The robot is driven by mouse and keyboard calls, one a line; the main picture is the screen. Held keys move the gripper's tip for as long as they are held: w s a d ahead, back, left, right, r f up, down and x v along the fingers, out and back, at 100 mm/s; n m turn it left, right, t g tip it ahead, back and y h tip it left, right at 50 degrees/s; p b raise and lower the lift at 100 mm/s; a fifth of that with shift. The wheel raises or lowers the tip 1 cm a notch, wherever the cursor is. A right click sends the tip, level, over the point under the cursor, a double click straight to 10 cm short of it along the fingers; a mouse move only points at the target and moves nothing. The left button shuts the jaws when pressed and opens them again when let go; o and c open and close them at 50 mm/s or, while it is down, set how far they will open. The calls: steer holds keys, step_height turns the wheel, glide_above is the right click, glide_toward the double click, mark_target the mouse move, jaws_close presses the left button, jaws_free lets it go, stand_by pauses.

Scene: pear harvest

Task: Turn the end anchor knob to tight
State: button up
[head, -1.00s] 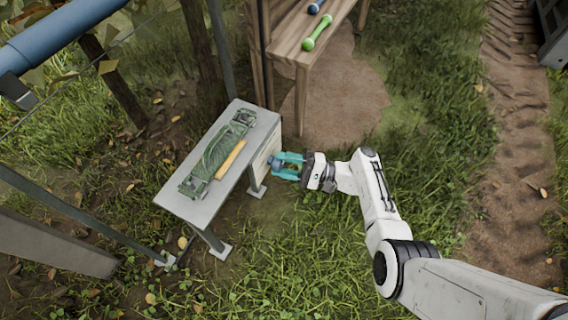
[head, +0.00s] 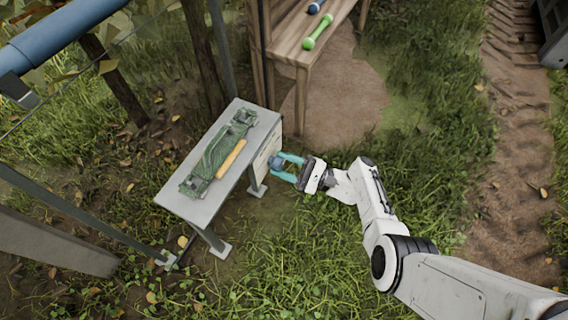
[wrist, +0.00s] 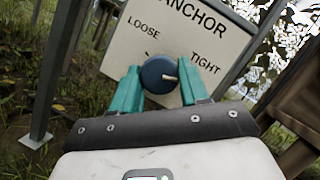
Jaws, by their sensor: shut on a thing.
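The end anchor knob (wrist: 158,75) is round and dark blue, on a pale panel (wrist: 125,52) lettered ANCHOR, LOOSE and TIGHT. In the wrist view LOOSE is up-left of the knob and TIGHT up-right. A short pale mark on the knob lies right of its middle, pointing right and slightly down. My gripper (wrist: 160,82) has its teal fingers on either side of the knob, shut on it. In the head view my gripper (head: 280,167) reaches the knob at the right end of the grey bench (head: 190,207); the panel's lettering is not readable there.
A green tool-like device (head: 213,160) and a yellow-handled thing (head: 230,159) lie on the bench. A wooden table (head: 297,42) with a green dumbbell-shaped thing (head: 318,32) stands behind. Posts stand at left. Open grass lies in front and right.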

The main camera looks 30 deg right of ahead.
steer(key=o, duration=1)
steer(key=shift+o, duration=0.2)
steer(key=b+v, duration=0.1)
steer(key=v, duration=1)
steer(key=shift+a, duration=0.1)
